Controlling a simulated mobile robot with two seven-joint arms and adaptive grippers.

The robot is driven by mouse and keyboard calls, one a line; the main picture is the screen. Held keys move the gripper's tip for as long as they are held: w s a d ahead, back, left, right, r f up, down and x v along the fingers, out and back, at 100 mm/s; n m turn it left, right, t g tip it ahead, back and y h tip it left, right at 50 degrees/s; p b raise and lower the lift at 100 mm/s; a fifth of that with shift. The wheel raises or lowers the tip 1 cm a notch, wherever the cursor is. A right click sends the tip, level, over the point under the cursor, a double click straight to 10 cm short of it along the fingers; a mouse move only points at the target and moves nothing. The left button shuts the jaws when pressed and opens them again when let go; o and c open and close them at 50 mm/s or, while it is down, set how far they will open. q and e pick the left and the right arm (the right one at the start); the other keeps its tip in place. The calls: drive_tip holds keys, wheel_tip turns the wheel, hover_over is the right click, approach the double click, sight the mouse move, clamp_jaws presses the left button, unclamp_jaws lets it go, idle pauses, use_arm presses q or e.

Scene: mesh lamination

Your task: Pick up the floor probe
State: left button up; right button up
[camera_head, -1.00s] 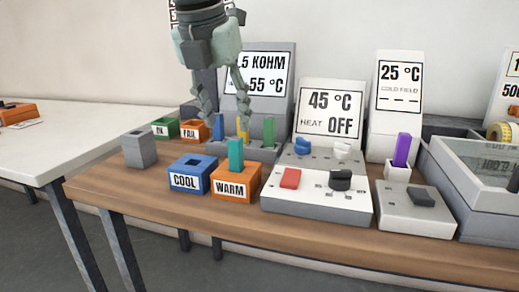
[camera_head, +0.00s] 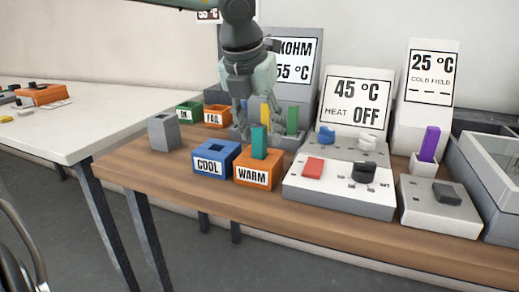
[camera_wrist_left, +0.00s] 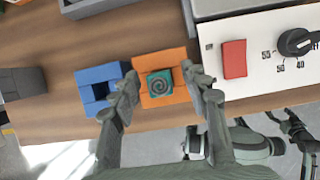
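I cannot tell by a label which piece is the floor probe. A teal probe (camera_head: 259,141) stands upright in the orange WARM block (camera_head: 257,175). My left gripper (camera_head: 250,122) hangs over the WARM block, pointing down. In the left wrist view its open fingers (camera_wrist_left: 160,82) lie on either side of the teal probe (camera_wrist_left: 160,84), with gaps showing and nothing held. A purple probe (camera_head: 429,144) stands in a white holder at the right. Yellow (camera_head: 265,110) and green (camera_head: 292,119) probes stand behind, partly hidden by my gripper.
The blue COOL block (camera_head: 215,171), with an empty hole, sits left of WARM. A grey block (camera_head: 163,132) stands farther left. The white heater unit (camera_head: 340,188) is close on the right. OK (camera_head: 188,112) and FAIL (camera_head: 216,116) bins are behind.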

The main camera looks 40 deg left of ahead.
use_arm(q)
clamp_jaws()
drive_tip(key=shift+r, duration=0.1)
